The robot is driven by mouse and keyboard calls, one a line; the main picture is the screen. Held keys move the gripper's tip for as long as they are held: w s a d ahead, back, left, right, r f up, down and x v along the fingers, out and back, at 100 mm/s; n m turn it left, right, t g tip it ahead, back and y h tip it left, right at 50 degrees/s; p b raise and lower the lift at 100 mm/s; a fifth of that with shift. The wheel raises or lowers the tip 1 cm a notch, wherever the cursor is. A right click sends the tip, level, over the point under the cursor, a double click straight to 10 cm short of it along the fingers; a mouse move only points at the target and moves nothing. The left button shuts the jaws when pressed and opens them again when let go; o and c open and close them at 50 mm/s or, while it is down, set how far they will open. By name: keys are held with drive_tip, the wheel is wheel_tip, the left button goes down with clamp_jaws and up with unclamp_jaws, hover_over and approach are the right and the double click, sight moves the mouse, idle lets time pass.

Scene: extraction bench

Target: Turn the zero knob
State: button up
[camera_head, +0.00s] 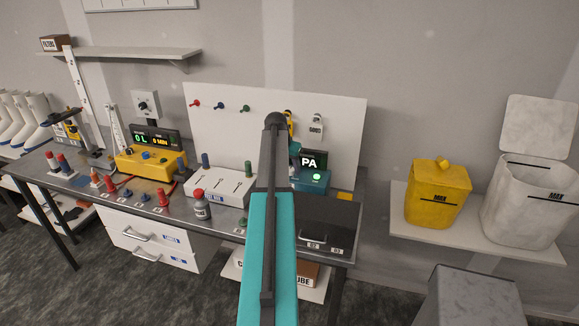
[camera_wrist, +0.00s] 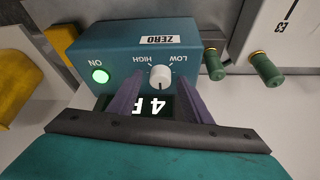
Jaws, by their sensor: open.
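The zero knob (camera_wrist: 160,78) is a small round white knob on a teal box, under a "ZERO" label (camera_wrist: 160,39) and beside the words HIGH and LOW. The teal box (camera_wrist: 78,50) also has a lit green ON button (camera_wrist: 99,75) and a dark display (camera_wrist: 148,106), partly hidden by my gripper. My gripper (camera_wrist: 159,84) is open, its two purple fingers to the left and right of the knob with gaps on both sides. I cannot tell how deep the fingertips reach. In the head view the teal box (camera_head: 320,187) is partly behind my arm, which hides the knob.
Two green pegs (camera_wrist: 265,70) stand right of the box, near a white panel (camera_wrist: 287,35). A yellow object (camera_wrist: 18,65) is at left.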

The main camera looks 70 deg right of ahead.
drive_tip(key=shift+c, duration=0.3)
drive_tip(key=c, duration=1)
drive_tip(key=shift+f+n+b, duration=0.1)
drive_tip(key=shift+n+b, duration=0.35)
drive_tip(key=shift+n, duration=0.05)
drive_tip(key=shift+n+t, duration=0.3)
drive_tip(key=shift+s+n+t+b, duration=0.1)
drive_tip(key=shift+n+t+b, duration=0.4)
drive_tip(key=shift+n, duration=0.5)
drive_tip(key=shift+s+n+t+b, duration=0.1)
drive_tip(key=shift+n+t+b, duration=0.2)
drive_tip(key=shift+n+b, duration=0.55)
drive_tip(key=shift+n, duration=0.35)
